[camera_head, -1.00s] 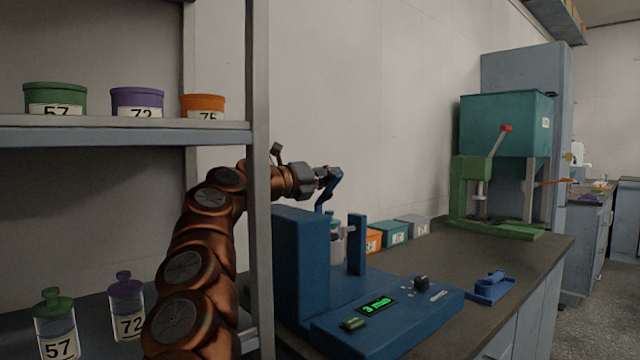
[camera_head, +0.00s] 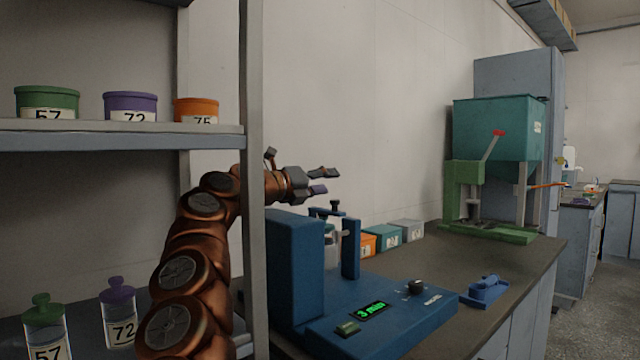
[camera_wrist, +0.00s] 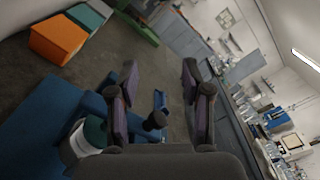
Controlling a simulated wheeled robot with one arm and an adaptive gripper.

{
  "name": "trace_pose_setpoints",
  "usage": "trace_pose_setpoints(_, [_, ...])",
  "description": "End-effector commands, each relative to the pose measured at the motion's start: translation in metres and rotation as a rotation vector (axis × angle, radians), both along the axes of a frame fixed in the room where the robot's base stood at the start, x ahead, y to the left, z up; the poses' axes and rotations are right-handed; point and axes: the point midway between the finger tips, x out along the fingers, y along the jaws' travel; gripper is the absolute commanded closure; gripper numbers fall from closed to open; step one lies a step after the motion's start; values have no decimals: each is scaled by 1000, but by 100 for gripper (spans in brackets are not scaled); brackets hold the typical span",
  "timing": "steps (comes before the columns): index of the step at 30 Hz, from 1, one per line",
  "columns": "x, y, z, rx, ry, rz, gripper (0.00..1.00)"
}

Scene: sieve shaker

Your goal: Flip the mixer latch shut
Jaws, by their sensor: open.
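The blue mixer (camera_head: 300,265) stands on the bench behind the shelf post. Its blue latch bar (camera_head: 326,211) with a dark knob (camera_head: 335,205) now lies across the top, reaching toward the upright blue post (camera_head: 351,248). A clear jar (camera_head: 331,248) with a green lid sits below the bar; it also shows in the wrist view (camera_wrist: 85,143). My gripper (camera_head: 328,181) is open and empty, a little above the latch and apart from it. In the wrist view the dark knob (camera_wrist: 155,120) shows between my open fingers (camera_wrist: 158,95). Whether the latch is fully seated I cannot tell.
A grey shelf (camera_head: 120,137) with tubs and jars stands at the left, its post close to my arm. Orange, teal and grey boxes (camera_head: 385,237) line the wall. A green press (camera_head: 490,205) stands farther back. A small blue holder (camera_head: 485,288) lies on the bench.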

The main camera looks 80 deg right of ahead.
Motion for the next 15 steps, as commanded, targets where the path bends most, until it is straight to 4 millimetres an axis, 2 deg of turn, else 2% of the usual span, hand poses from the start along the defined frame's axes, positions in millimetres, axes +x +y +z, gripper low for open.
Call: trace_pose_setpoints(15, [12,12,2,-5,-5,4,51])
